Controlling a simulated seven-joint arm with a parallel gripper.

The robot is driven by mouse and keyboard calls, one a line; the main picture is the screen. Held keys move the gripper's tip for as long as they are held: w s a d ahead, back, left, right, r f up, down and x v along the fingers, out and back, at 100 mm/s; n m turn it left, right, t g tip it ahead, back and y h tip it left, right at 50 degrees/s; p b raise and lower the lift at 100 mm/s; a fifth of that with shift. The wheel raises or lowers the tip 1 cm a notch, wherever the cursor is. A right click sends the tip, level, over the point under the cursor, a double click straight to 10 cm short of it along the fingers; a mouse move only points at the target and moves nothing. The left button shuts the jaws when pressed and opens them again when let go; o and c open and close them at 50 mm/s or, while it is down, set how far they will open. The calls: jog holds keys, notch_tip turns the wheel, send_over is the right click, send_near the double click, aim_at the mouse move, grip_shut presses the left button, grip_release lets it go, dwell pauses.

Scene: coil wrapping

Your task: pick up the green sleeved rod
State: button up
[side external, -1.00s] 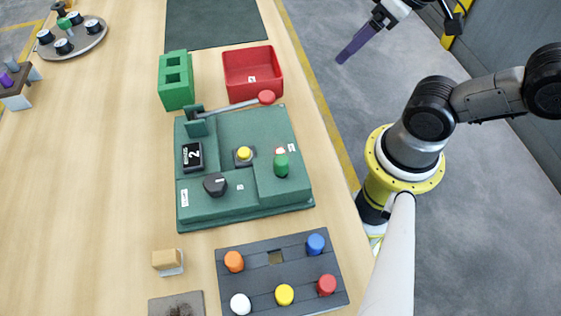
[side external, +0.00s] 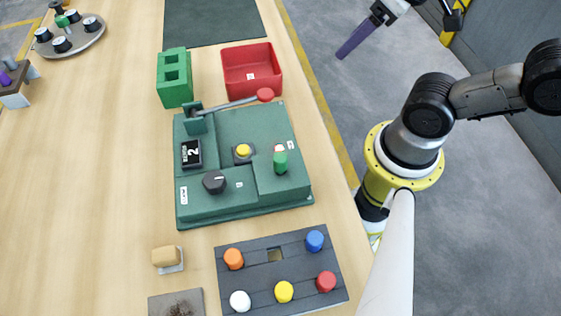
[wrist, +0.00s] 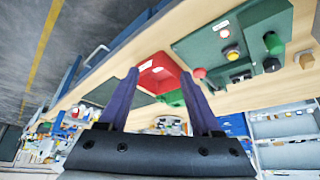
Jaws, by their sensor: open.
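The green sleeved rod (side external: 280,162) stands upright at the right side of a green machine block. It also shows in the wrist view (wrist: 273,42), at the upper right. Its lower end is hidden. My gripper (wrist: 162,72) is open and empty, with two purple fingers spread apart in the wrist view. In the side view, a purple finger (side external: 357,38) shows at the top, off the table's right edge. My gripper is well away from the rod and touches nothing.
The green machine block (side external: 215,205) carries a red-tipped lever (side external: 265,95), a black knob (side external: 214,182) and a yellow button (side external: 243,151). A red bin (side external: 252,70) and a green holder (side external: 175,80) stand behind it. A dark rack (side external: 262,272) holds several coloured rods in front.

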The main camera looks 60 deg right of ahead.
notch_tip(320, 180, up, 3)
jog(key=w+a+n+g, duration=0.1)
jog(key=a+n, duration=0.1)
jog(key=n, duration=0.3)
jog(key=n+g, duration=0.5)
jog(key=n, duration=0.8)
send_over(280, 157)
jog(key=f, duration=0.1)
notch_tip(280, 157, down, 13)
jog(key=shift+r, duration=0.1)
